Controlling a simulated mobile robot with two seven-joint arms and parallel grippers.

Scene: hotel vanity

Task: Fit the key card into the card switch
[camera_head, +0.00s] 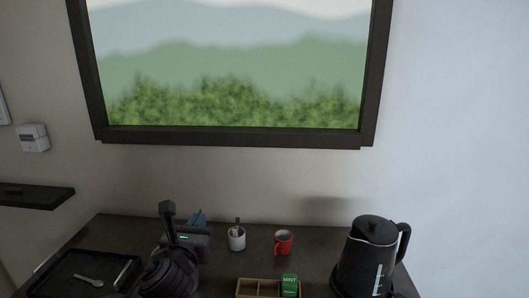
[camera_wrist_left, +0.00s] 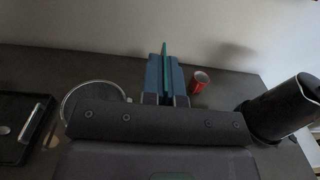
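My left gripper (camera_head: 198,216) is above the back of the dark counter in the head view, left of the white cup. In the left wrist view its two blue fingers (camera_wrist_left: 164,73) are closed on a thin teal key card (camera_wrist_left: 164,52), which stands edge-on between them and sticks out past the tips. In the head view I cannot separate the card from the blue fingers. The card switch (camera_head: 33,138) looks like a small white box on the wall at the left, well apart from the gripper. My right gripper is not in view.
A dark shelf (camera_head: 36,195) juts out below the switch. A black tray (camera_head: 60,277) with a spoon lies on the left.

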